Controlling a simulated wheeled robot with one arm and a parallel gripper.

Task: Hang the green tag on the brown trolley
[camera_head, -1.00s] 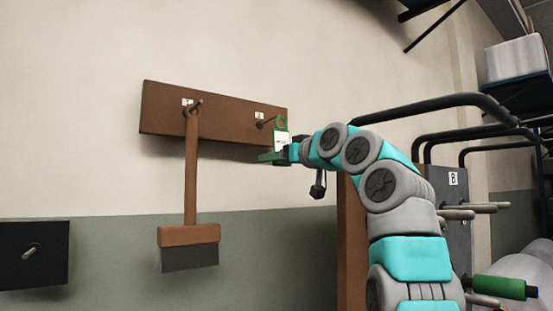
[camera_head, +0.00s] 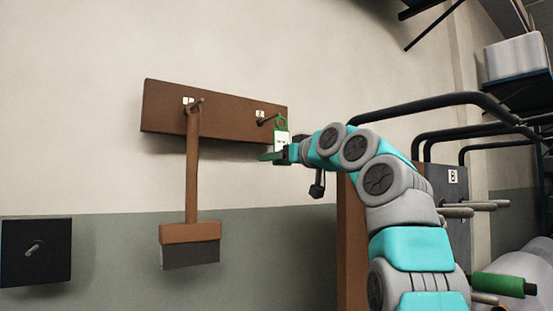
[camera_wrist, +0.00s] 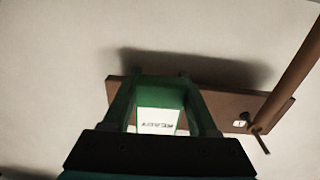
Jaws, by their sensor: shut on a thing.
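My gripper (camera_head: 275,156) is shut on the green tag (camera_head: 282,138), which has a white face and a green ring at its top. The tag is upright in front of the right end of a brown wall board. Its ring is beside the tip of the board's right peg (camera_head: 268,119); I cannot tell whether they touch. In the wrist view the tag (camera_wrist: 158,121) sits between the green fingers (camera_wrist: 160,95), with printed letters. A brown upright panel (camera_head: 352,245) under a black handle bar, possibly the brown trolley, stands partly hidden behind my arm.
The brown board (camera_head: 230,118) has a brown-handled brush (camera_head: 191,190) hanging from its left peg. A dark board with a peg (camera_head: 35,252) is at lower left. A dark panel marked with a letter (camera_head: 450,190), pegs and a green roll (camera_head: 497,285) stand at right.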

